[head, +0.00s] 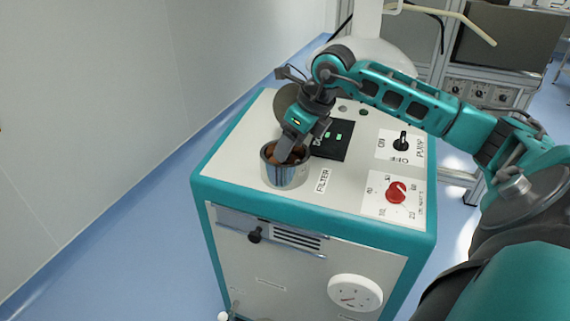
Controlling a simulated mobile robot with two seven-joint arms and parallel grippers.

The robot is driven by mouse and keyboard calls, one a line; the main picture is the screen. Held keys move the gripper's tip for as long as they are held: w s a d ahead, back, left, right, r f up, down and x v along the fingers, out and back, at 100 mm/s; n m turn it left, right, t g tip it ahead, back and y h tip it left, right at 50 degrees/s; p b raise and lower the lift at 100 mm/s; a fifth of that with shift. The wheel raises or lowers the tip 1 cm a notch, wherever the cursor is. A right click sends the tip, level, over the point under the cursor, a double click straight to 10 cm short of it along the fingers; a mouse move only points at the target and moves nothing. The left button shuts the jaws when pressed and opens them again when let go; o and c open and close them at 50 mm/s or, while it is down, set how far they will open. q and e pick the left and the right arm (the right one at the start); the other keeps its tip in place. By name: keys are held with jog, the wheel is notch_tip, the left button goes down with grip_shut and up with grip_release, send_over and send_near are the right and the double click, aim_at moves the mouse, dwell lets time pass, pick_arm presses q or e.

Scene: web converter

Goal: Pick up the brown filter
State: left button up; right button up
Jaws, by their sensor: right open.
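The brown filter (276,157) shows as a small brown patch inside the metal cup (286,176) on top of the machine, above the FILTER label. Most of it is hidden by the cup wall and by my right gripper. My right gripper (290,153) points down into the mouth of the cup, with its fingertips at the filter. It is open; I cannot tell whether the fingers touch the filter. My left gripper is not in view.
A round lid (287,99) stands behind the cup. A wall is on the left; blue floor lies between.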

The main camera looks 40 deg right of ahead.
aim_at(292, 159)
jog(key=x, duration=0.2)
jog(key=shift+w+f, duration=0.1)
jog(key=shift+f, duration=0.15)
grip_shut()
dwell(0.4)
